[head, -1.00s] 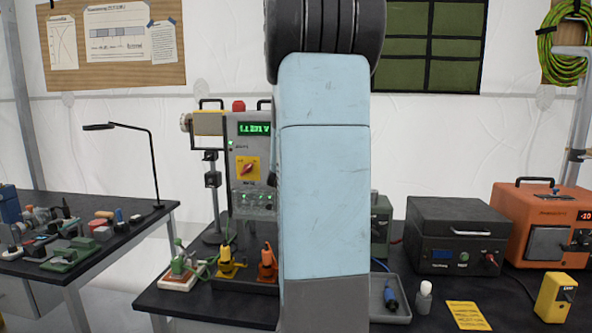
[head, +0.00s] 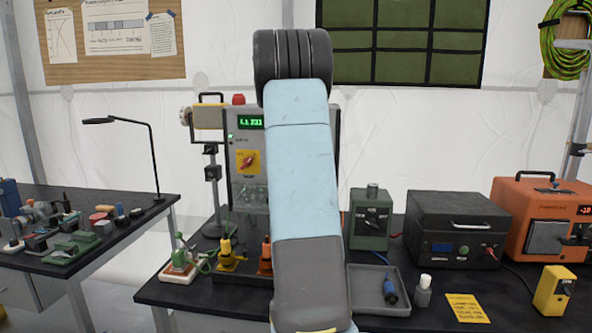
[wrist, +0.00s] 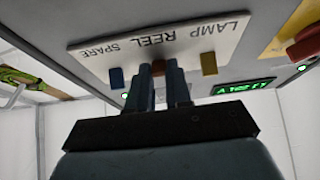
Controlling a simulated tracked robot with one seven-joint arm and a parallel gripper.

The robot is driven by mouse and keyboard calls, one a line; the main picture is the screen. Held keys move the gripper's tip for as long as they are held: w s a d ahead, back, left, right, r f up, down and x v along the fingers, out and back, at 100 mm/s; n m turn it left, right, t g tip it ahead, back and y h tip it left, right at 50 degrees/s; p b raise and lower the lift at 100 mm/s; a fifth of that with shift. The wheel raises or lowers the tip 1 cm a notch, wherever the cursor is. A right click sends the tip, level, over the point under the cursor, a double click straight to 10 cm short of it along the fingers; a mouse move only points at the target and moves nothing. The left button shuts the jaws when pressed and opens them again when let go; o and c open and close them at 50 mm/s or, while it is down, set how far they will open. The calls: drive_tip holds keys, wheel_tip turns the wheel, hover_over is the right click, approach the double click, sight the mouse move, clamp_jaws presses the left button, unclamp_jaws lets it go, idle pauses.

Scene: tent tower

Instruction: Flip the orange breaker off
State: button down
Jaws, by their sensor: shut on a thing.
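In the wrist view the underside-angled panel has a white label plate (wrist: 150,47) reading LAMP, REEL and SPARE, seen turned over. A brownish-orange breaker (wrist: 158,68) sits in the middle, by REEL. A blue breaker (wrist: 117,78) is to its left and a yellow breaker (wrist: 208,63) to its right. My gripper (wrist: 160,74) has its two fingers on either side of the orange breaker and is shut on it. The fingers hide much of it, so its lever position is unclear. In the head view my arm hides the gripper and breakers in front of the grey panel (head: 234,135).
The panel also carries a red knob (head: 247,160) on a yellow plate and a green display (head: 250,122). Yellow and orange tools (head: 229,256) stand below it. A grey tray (head: 366,306), a green box (head: 371,222) and a dark box (head: 453,228) are to the right.

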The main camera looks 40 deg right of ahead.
drive_tip(key=shift+t, duration=0.3)
drive_tip(key=c, duration=1)
unclamp_jaws()
drive_tip(key=shift+f, duration=0.1)
drive_tip(key=shift+c, duration=0.2)
